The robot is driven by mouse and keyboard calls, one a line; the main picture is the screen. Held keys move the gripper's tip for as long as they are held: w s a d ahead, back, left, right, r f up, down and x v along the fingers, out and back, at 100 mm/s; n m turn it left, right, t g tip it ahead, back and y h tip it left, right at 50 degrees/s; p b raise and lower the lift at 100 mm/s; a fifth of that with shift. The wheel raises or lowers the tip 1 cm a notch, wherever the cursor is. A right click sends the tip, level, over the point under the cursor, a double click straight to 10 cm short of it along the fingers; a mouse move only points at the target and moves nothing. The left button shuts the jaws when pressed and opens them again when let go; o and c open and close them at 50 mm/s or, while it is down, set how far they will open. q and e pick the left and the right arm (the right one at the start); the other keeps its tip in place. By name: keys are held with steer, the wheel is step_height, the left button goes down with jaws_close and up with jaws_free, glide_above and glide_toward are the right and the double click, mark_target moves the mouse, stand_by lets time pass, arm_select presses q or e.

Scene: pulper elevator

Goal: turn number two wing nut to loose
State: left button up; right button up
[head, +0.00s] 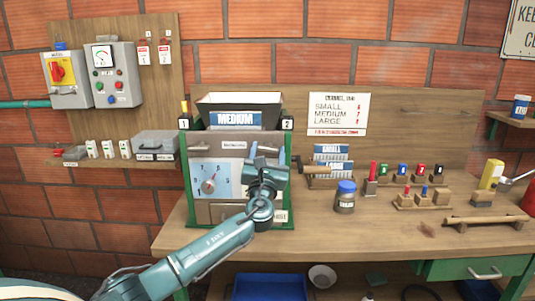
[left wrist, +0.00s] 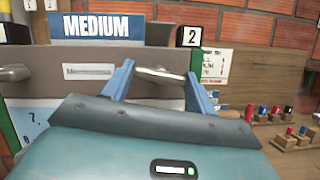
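The number two wing nut (left wrist: 160,75) is a grey metal bar on the front of the grey machine (head: 217,150), to the left of and below the "2" tag (left wrist: 190,36). It lies nearly level, tilted slightly down to the right. My left gripper (head: 267,154) is in front of it with its two blue fingers (left wrist: 160,80) apart, one on each side of the nut. I cannot tell whether either finger touches it. The other wing nut (left wrist: 14,72) shows at the left edge of the wrist view, under the "1" tag (head: 184,124). My right gripper is not in view.
A "MEDIUM" plate (head: 235,118) stands in front of the hopper. A dial (head: 209,186) is on the machine's face. To the right, a wooden rack with blue plates (head: 331,158) and a blue-lidded jar (head: 345,196) stand on the bench (head: 385,232).

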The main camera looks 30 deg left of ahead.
arm_select(q)
steer(key=c, duration=0.5)
steer(key=n+g+y+b, duration=0.1)
steer(key=n, duration=0.2)
steer(key=shift+y+b, duration=0.3)
steer(key=o, duration=1)
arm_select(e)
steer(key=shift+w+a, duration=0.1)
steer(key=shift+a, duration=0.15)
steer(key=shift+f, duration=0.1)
